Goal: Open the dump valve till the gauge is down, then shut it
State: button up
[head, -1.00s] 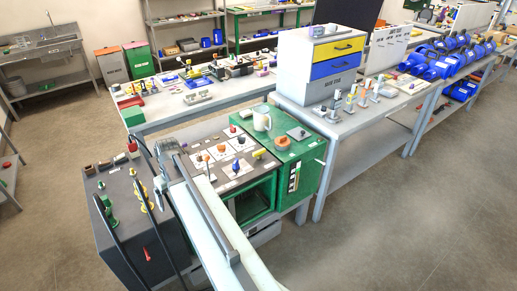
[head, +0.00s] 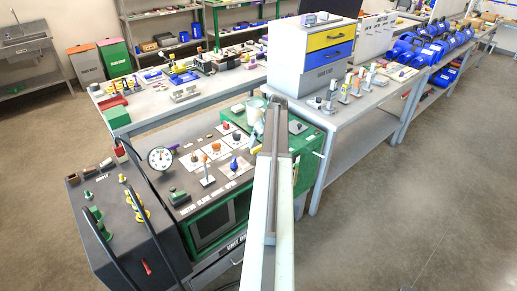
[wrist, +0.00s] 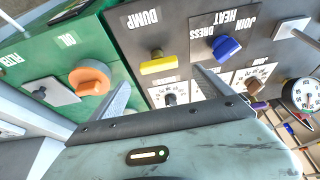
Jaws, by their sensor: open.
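The dump valve's yellow handle (wrist: 158,66) sits under the DUMP label (wrist: 140,19) in the wrist view, its bar lying across the picture. My gripper (wrist: 160,77) is open and empty, its fingers spread to either side of the handle; I see no contact.
A blue knob (wrist: 225,47) is just right of the yellow handle, and an orange knob (wrist: 90,78) is on the green panel to its left. Black hoses (head: 150,205) arch over the dark cabinet.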

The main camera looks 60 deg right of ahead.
aim_at(257, 147)
jog(key=b+x, duration=0.4)
jog(key=x, duration=0.2)
jog(key=shift+w+d+f+b, duration=0.1)
jog(key=shift+f+b, duration=0.2)
jog(key=shift+b, duration=0.05)
jog(key=shift+r, duration=0.1)
jog(key=c, duration=1.3)
jog(key=shift+c, duration=0.3)
